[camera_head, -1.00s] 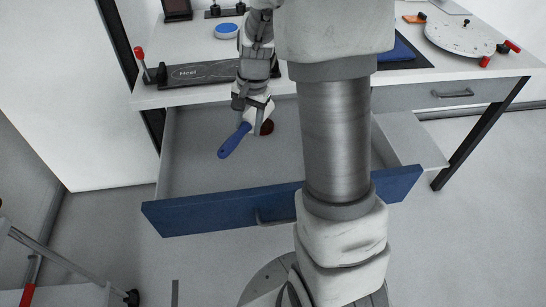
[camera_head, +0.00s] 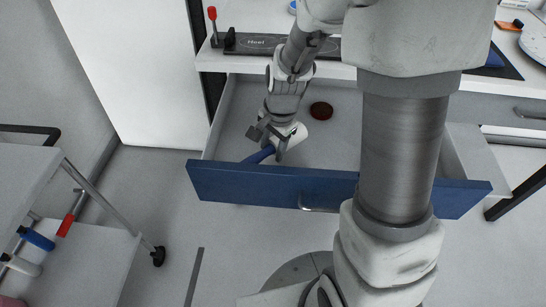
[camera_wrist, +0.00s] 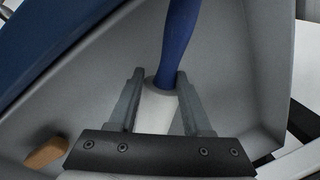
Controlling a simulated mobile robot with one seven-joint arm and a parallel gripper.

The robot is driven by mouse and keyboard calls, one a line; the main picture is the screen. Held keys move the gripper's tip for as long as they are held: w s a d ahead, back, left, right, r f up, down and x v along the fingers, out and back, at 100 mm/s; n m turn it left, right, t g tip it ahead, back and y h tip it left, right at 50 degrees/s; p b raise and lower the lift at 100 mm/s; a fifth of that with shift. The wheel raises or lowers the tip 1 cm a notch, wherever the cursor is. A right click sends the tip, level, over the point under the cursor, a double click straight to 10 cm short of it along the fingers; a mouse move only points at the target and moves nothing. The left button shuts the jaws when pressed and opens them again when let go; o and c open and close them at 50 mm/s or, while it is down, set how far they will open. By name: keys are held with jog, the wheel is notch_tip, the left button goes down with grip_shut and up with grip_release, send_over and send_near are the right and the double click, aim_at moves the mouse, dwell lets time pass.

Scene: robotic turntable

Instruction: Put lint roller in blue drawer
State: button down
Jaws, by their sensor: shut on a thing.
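The blue drawer (camera_head: 240,183) is pulled open under the table, with a grey interior and a blue front panel. The lint roller has a white roll (camera_head: 294,137) and a blue handle (camera_head: 259,154). My gripper (camera_head: 277,143) is shut on the lint roller and is over the drawer's inside, near the left part of the front panel. The wrist view shows my fingers (camera_wrist: 160,92) on both sides of the white roll (camera_wrist: 157,110), with the blue handle (camera_wrist: 178,45) pointing away. I cannot tell whether the roller touches the drawer floor.
A dark red-brown round object (camera_head: 321,110) lies in the drawer, behind the roller. The white table (camera_head: 215,60) stands above the drawer. A grey cart (camera_head: 85,255) with a few tools is at the left. The drawer floor right of my gripper is mostly clear.

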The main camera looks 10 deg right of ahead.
aim_at(274, 152)
jog(key=shift+f+b, duration=0.6)
jog(key=shift+f, duration=1.25)
jog(key=shift+f, duration=0.15)
jog(key=shift+c, duration=1.7)
grip_release()
notch_tip(274, 152, up, 12)
jog(key=s+d+p, duration=0.1)
jog(key=p, duration=0.3)
jog(key=s+d+r+n+t+h, duration=0.1)
jog(key=s+r+n+t, duration=0.3)
jog(key=s+r+n, duration=0.7)
jog(key=s+d+r, duration=0.1)
jog(key=s+r, duration=0.3)
jog(key=shift+d+r, duration=0.2)
